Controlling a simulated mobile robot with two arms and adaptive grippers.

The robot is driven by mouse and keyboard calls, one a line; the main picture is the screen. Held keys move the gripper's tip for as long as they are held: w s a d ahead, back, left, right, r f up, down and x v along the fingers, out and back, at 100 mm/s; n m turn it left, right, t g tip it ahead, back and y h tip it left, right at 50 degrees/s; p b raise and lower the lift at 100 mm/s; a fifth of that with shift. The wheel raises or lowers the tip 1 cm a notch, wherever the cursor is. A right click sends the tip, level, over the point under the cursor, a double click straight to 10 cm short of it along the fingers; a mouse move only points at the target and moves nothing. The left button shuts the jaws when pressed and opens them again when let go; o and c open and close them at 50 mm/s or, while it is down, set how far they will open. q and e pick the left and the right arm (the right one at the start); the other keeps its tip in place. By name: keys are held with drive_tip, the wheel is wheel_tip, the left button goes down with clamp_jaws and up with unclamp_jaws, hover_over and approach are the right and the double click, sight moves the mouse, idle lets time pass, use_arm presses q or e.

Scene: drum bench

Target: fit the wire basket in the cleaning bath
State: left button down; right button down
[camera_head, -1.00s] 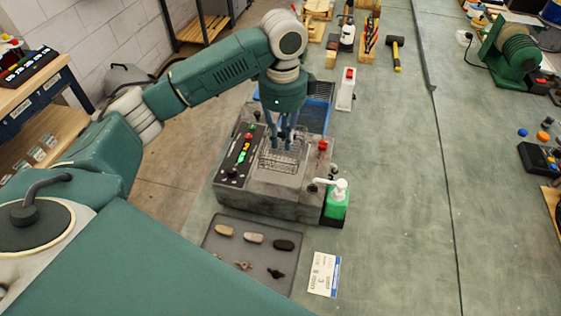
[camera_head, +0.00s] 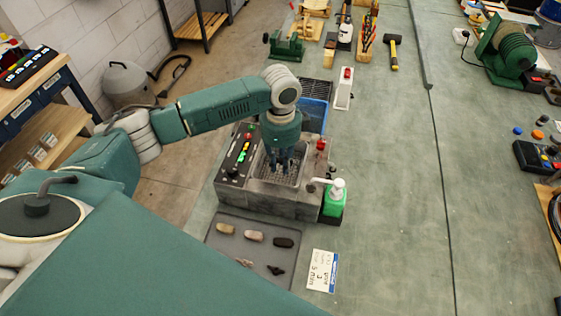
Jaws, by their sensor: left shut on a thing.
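The cleaning bath (camera_head: 283,203) is a grey box on the bench, with a panel of coloured buttons on its left. The wire basket (camera_head: 272,171) shows at the bath's opening, low and seemingly inside it; its depth is hard to tell. My left gripper (camera_head: 284,168) points down over the opening, shut on the basket. The gripper and arm hide the far part of the basket and the rear rim. My right gripper is not in view.
A green bottle with a white pump (camera_head: 334,201) stands at the bath's right front corner. A grey tray (camera_head: 225,256) with several small parts lies in front, beside a white card (camera_head: 321,270). A blue bin (camera_head: 314,114) is behind.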

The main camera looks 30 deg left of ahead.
sight(281, 161)
use_arm(q)
drive_tip(key=shift+f, duration=0.25)
drive_tip(key=shift+f, duration=0.1)
drive_tip(key=c, duration=1.6)
unclamp_jaws()
wheel_tip(281, 161, up, 13)
drive_tip(key=b, duration=0.3)
drive_tip(key=shift+f, duration=0.1)
